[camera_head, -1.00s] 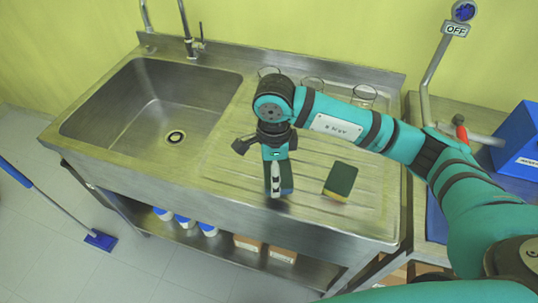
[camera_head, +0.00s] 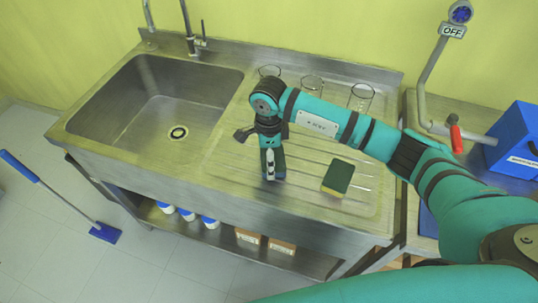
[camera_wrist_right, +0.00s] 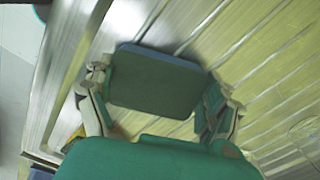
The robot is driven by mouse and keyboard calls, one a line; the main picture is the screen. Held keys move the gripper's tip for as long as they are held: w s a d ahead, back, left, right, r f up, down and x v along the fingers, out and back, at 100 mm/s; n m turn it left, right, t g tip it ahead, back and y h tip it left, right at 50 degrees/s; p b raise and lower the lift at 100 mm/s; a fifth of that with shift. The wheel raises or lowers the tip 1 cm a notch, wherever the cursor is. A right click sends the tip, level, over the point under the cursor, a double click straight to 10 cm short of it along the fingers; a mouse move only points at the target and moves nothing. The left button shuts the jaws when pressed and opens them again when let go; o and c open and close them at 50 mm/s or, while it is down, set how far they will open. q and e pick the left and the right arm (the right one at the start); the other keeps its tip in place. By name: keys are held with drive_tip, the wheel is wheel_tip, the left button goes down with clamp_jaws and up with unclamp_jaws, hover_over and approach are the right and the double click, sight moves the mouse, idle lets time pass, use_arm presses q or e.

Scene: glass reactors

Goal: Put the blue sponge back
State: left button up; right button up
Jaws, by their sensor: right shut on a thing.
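My right gripper (camera_head: 272,172) is over the ribbed drainboard, pointing down. In the right wrist view its fingers (camera_wrist_right: 160,105) are shut on the two sides of the blue sponge (camera_wrist_right: 155,80), which has a dark green pad facing the camera and a blue edge. In the head view the blue sponge (camera_head: 281,163) is mostly hidden by the gripper. I cannot tell whether it touches the drainboard. A second sponge, yellow with a green top (camera_head: 338,177), lies on the drainboard to the right of the gripper. My left gripper is not in view.
The sink basin (camera_head: 155,105) is open to the left of the drainboard (camera_head: 310,200). Several glass beakers (camera_head: 361,97) stand along the back edge. A blue box (camera_head: 515,140) and a tap with a red handle (camera_head: 456,138) are on the right bench. Bottles and boxes sit on the lower shelf.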

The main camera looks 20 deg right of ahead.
drive_tip(key=o, duration=0.9)
drive_tip(key=shift+f, duration=0.1)
drive_tip(key=shift+r, duration=0.45)
wheel_tip(320, 180, up, 11)
drive_tip(key=b, duration=0.3)
drive_tip(key=shift+r, duration=0.2)
